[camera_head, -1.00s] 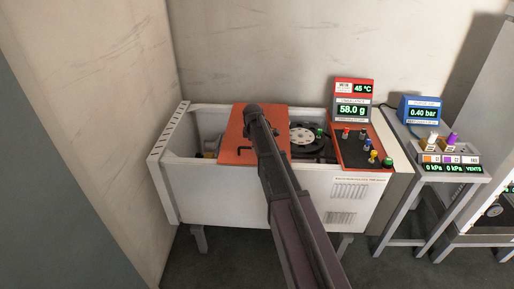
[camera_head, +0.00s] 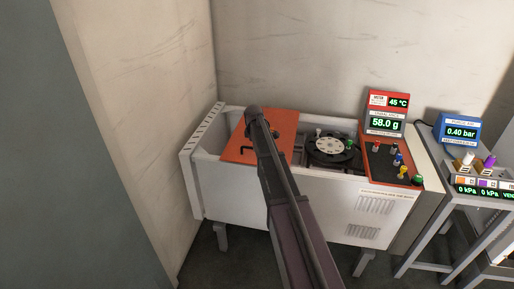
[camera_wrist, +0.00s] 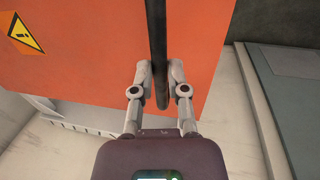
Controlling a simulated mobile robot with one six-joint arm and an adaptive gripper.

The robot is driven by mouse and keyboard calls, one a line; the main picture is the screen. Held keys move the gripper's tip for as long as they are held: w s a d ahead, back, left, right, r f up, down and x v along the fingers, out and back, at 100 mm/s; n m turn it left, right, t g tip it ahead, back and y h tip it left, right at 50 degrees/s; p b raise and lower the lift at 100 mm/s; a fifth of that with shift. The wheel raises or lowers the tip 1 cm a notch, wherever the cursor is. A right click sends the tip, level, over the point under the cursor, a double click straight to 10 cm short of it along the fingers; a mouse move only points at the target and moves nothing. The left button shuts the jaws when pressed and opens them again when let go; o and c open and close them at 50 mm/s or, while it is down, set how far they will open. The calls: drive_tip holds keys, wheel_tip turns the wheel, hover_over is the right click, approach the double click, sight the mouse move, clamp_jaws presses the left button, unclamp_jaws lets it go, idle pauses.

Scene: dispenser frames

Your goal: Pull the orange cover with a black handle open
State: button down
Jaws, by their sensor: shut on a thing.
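The orange cover (camera_head: 275,125) lies flat across the top of the white machine (camera_head: 300,190), left of its middle. In the wrist view the cover (camera_wrist: 85,75) fills the upper left and carries a yellow warning label (camera_wrist: 25,35). Its black handle (camera_wrist: 157,25) is a long bar running down between my fingers. My gripper (camera_wrist: 157,75) is shut on this handle, one finger on each side. In the head view my arm hides the gripper and part of the cover.
Right of the cover, the machine's opening shows a round dark disc (camera_head: 331,146). An orange control panel (camera_head: 390,160) with coloured knobs and a display (camera_head: 384,123) reading 58.0 g stand further right. A wall is close on the left. Some open space shows left of the cover.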

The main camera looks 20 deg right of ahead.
drive_tip(key=shift+s+d, duration=0.1)
drive_tip(key=c, duration=0.7)
unclamp_jaws()
drive_tip(key=shift+d, duration=0.1)
drive_tip(key=shift+o, duration=0.2)
